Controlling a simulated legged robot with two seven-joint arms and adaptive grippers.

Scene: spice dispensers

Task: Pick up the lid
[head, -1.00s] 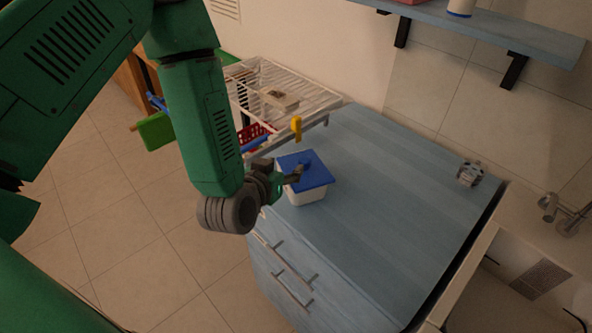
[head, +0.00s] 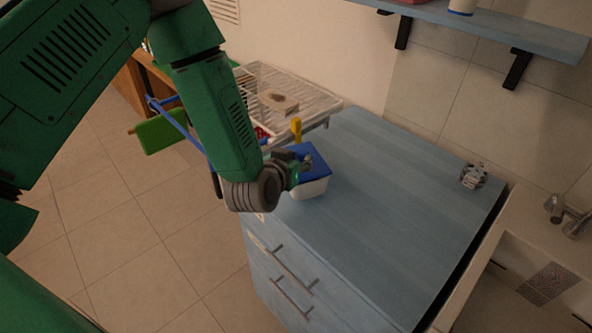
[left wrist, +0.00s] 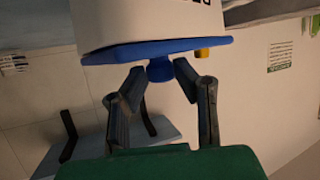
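The blue square lid (head: 319,169) sits on a white container (head: 315,188) on the blue counter, near its far left corner. In the left wrist view, which is upside down, the lid (left wrist: 205,46) has a round blue knob (left wrist: 160,71) and lies against the white container (left wrist: 150,20). My left gripper (left wrist: 160,74) is open, with one dark finger on each side of the knob and a visible gap to each. In the head view my left gripper (head: 303,167) is over the lid and hides the knob. My right gripper is not in view.
A white wire rack (head: 318,101) stands behind the container, with a yellow item (head: 296,130) at its edge. A small striped jar (head: 473,176) stands at the counter's right. A wall shelf (head: 500,27) is above. The middle of the counter (head: 390,210) is clear.

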